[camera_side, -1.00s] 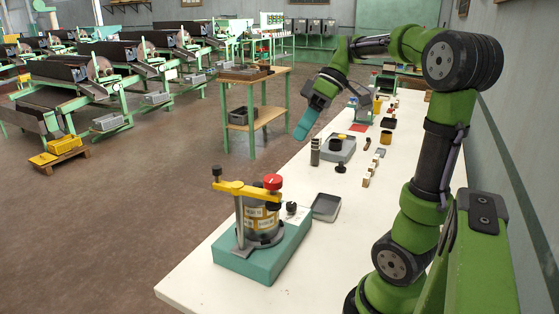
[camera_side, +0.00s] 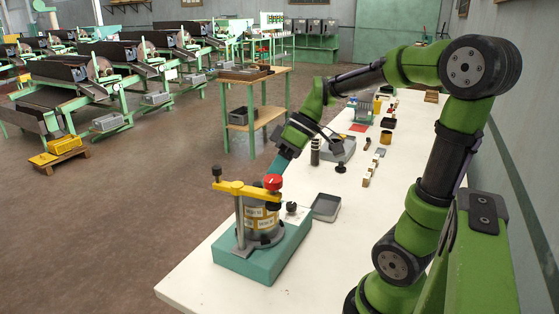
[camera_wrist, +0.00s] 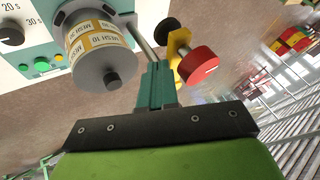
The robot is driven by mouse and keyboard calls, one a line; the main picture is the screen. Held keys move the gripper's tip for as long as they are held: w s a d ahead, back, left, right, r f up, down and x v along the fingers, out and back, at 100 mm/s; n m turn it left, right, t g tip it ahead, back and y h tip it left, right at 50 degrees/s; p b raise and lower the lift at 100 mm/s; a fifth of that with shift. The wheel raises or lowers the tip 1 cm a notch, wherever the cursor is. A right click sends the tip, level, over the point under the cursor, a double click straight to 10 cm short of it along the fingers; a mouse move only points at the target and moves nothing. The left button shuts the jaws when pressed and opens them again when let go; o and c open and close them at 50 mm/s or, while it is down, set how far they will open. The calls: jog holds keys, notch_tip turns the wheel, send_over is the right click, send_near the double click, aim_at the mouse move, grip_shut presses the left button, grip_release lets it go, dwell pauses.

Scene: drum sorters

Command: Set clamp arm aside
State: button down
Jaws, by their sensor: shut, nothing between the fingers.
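The yellow clamp arm (camera_side: 245,189) lies across the top of the drum (camera_side: 262,218) on the teal base (camera_side: 262,262). A red knob (camera_side: 273,182) sits at its right end, and a metal post (camera_side: 241,228) stands at its left. In the wrist view the clamp arm (camera_wrist: 181,48) and red knob (camera_wrist: 202,66) show right of my gripper, the labelled drum (camera_wrist: 100,55) left of it. My gripper (camera_side: 274,172) is shut and empty, its teal fingers just behind and above the red knob. The fingers (camera_wrist: 153,75) look shut in the wrist view too.
A grey tray (camera_side: 326,207) lies on the white table right of the base. A dark cylinder (camera_side: 315,151), another tray (camera_side: 340,150) and several small blocks stand farther back. The near right part of the table (camera_side: 320,270) is clear.

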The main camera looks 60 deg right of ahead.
jog(key=shift+s+a, duration=0.2)
jog(key=shift+a, duration=0.3)
jog(key=shift+s+a, duration=0.15)
jog(key=shift+a, duration=0.35)
jog(key=s+d+r, duration=0.3)
jog(key=d+r, duration=0.5)
jog(key=d, duration=0.1)
jog(key=shift+s, duration=0.3)
